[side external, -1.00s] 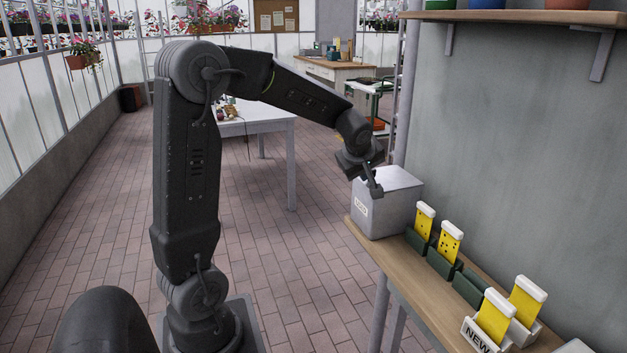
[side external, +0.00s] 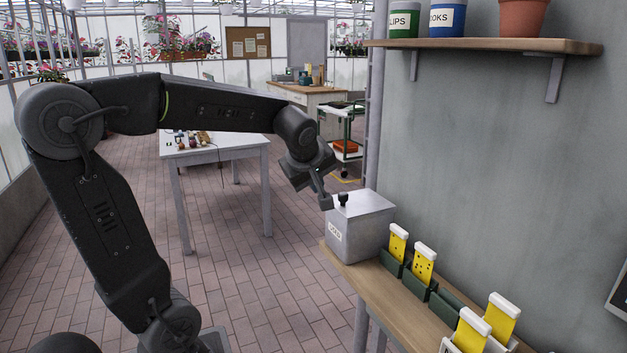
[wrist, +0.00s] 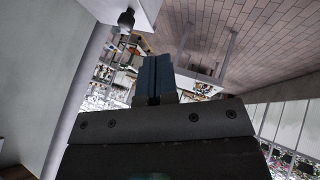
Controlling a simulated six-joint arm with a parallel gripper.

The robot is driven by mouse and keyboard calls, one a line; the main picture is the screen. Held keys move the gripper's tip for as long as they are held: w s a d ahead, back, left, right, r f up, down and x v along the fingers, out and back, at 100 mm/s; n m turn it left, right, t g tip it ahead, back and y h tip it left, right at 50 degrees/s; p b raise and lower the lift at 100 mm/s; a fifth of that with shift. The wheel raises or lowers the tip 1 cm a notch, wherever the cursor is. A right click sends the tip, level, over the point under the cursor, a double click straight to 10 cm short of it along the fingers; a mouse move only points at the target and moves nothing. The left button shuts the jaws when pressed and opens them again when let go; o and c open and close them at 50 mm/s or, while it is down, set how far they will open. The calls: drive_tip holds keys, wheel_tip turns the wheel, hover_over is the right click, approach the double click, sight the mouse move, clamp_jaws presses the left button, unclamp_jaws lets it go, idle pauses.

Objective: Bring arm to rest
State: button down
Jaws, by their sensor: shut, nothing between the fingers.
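My gripper (side external: 326,203) is shut and empty. It hangs tilted downward at the left of the grey lidded box (side external: 350,232), near the box's top edge. The box stands at the far end of the wooden shelf, with a label on its front and a small black knob (side external: 343,199) on top. In the wrist view my shut fingers (wrist: 155,78) point up the picture, and the knob (wrist: 127,19) shows beyond them, apart from them. My arm reaches out from the left, with its upper link leaning back.
Yellow cards (side external: 424,264) stand in green holders on the shelf (side external: 385,288); two more stand at the front. A green holder (side external: 445,303) between them is empty. A wall shelf (side external: 480,46) with pots overhangs at right. A white table (side external: 215,150) stands behind my arm.

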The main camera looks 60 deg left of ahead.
drive_tip(key=s+d+f+m+h, duration=0.2)
drive_tip(key=s+d+m, duration=0.4)
drive_tip(key=d+m, duration=0.3)
drive_tip(key=s+d+f+m+h, duration=0.2)
drive_tip(key=s+d+m, duration=0.4)
drive_tip(key=d+m, duration=0.3)
drive_tip(key=shift+d+f+m+t+h, duration=0.3)
drive_tip(key=shift+d+h, duration=0.3)
drive_tip(key=shift+h, duration=0.2)
